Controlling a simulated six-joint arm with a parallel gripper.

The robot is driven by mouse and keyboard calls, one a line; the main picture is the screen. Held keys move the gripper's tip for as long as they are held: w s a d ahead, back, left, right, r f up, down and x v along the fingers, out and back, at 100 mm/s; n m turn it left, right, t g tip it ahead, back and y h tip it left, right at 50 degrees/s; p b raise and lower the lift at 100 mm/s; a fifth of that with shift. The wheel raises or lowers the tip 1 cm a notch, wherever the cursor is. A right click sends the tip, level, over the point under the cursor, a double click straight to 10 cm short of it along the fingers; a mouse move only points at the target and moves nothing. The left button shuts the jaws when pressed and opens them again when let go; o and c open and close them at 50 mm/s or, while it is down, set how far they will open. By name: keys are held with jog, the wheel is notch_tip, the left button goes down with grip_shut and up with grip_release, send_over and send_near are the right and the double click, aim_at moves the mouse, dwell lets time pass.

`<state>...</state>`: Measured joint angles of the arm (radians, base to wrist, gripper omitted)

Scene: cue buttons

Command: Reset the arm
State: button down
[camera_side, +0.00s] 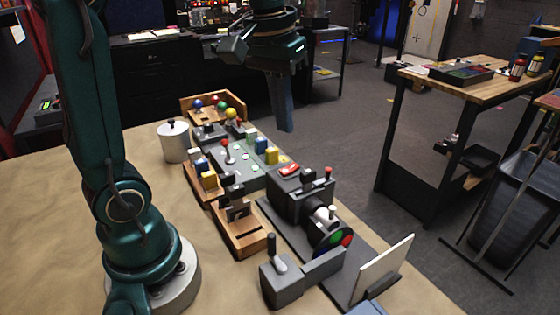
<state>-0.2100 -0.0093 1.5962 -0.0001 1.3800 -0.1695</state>
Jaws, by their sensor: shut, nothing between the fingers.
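My gripper (286,128) hangs from the top of the camera_side view, pointing down, with its fingers shut and nothing between them. It is in the air above the far side of the devices on the table and appears to touch nothing. Below it and to the left, a grey panel (231,176) carries a red-topped joystick (225,148), small buttons and blue and yellow blocks.
A lidded grey pot (173,142) and a wooden tray with coloured balls (212,106) stand at the back. A dark machine with a colour wheel (332,241), a grey lever box (284,281) and an upright white board (382,270) are nearer. The table's left part (45,215) is bare.

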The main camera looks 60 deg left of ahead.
jog(key=s+d+f+m+t, duration=0.3)
jog(key=s+d+f+m, duration=0.1)
jog(key=s, duration=0.5)
jog(key=shift+s+d+f+t, duration=0.3)
jog(key=shift+s+d+f, duration=0.05)
jog(key=shift+d+f, duration=0.35)
